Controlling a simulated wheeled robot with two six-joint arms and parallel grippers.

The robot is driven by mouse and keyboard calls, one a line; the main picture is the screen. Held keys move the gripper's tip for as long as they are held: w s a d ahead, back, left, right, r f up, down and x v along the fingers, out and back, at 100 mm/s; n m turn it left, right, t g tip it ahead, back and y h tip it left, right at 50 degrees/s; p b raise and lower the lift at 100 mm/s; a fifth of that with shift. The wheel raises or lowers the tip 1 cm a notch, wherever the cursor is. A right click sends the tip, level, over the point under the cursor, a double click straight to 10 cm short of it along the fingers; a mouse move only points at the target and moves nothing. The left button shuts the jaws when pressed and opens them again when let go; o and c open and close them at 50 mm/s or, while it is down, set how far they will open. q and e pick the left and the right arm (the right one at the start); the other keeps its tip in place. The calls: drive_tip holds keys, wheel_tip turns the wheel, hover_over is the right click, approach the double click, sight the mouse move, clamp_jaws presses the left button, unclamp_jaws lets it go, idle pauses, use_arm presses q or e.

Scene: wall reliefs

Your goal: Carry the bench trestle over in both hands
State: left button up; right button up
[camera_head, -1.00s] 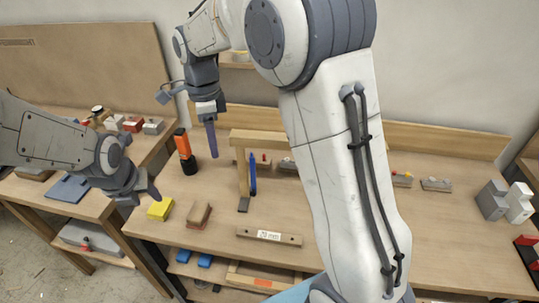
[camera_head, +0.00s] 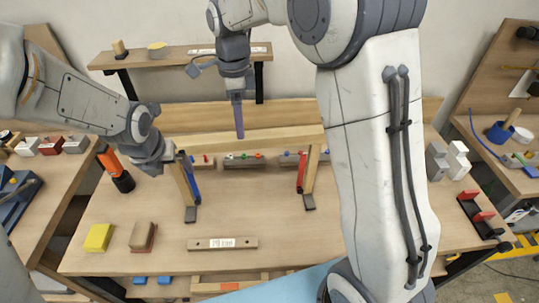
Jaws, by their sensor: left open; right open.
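The bench trestle (camera_head: 262,142) stands upright on the workbench. It has a pale wooden top beam, a left leg with a blue strip (camera_head: 193,180) and a right leg with a red strip (camera_head: 301,174), both on dark feet. My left gripper (camera_head: 170,160) is open at the left end of the trestle, close to the beam; I cannot tell whether it touches. My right gripper (camera_head: 238,117) is open and points down, its finger overlapping the beam's middle in the picture. My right arm covers the area just right of the trestle.
A label-bearing wooden bar (camera_head: 222,244), a yellow block (camera_head: 98,238) and a brown block (camera_head: 143,236) lie at the bench front. An orange and black tool (camera_head: 115,170) stands at left. Grey blocks (camera_head: 447,160) and a red-black clamp (camera_head: 477,212) are at right.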

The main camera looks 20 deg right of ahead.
drive_tip(key=shift+d, duration=0.35)
use_arm(q)
drive_tip(key=shift+d, duration=0.3)
use_arm(e)
drive_tip(key=shift+f, duration=0.15)
use_arm(q)
drive_tip(key=x, duration=1)
drive_tip(key=shift+w+f, duration=0.2)
use_arm(e)
wheel_tip(320, 180, down, 10)
use_arm(q)
drive_tip(key=shift+d, duration=0.1)
use_arm(e)
drive_tip(key=shift+f, duration=0.1)
